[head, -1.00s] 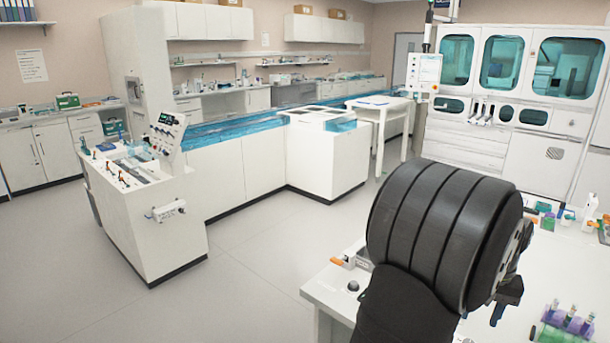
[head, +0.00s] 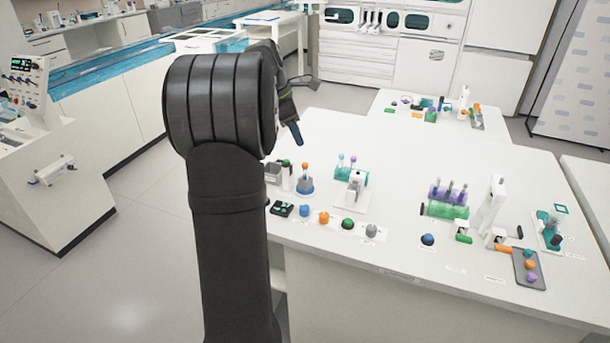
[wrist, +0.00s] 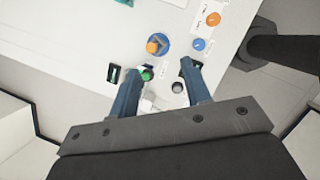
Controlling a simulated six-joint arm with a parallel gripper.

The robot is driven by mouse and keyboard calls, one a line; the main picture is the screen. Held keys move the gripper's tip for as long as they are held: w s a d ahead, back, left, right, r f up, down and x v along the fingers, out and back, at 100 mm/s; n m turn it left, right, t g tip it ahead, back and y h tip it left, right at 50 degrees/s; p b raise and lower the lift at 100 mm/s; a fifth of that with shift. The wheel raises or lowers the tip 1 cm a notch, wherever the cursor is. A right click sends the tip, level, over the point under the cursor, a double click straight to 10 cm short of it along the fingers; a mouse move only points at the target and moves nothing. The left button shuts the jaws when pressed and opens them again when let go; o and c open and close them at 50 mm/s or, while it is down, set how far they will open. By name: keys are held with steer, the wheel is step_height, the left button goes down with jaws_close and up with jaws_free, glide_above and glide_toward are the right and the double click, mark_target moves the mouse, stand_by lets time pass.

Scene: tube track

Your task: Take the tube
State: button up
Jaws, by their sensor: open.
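My gripper (wrist: 161,68) is open in the wrist view, its two blue fingers spread apart above the table. In the head view my gripper (head: 292,122) is partly hidden behind my arm, above the table's left end. A green-capped tube (wrist: 147,75) shows between the fingers, close to the left one. The green-capped tube also shows in the head view (head: 286,163), standing at a grey-and-white block. An orange-capped tube (head: 305,170) stands upright on a round blue base, just right of it; it lies beyond the fingertips in the wrist view (wrist: 153,46). I cannot tell which tube the task means.
Coloured knobs line the front edge, including a blue one (head: 305,210) and an orange one (head: 323,217). A teal rack (head: 362,174) holds tubes at a white stand. A purple-and-green rack (head: 445,209) stands further right. The table's back middle is clear.

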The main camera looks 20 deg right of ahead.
steer(key=w+a+r+n, duration=0.1)
steer(key=w+a+n, duration=0.1)
glide_toward(303, 164)
steer(key=shift+n, duration=0.3)
steer(key=x, duration=0.6)
steer(key=shift+s+d, duration=0.1)
steer(key=shift+s, duration=0.05)
steer(key=shift+h, duration=0.3)
steer(key=shift+x, duration=3)
steer(key=c, duration=0.8)
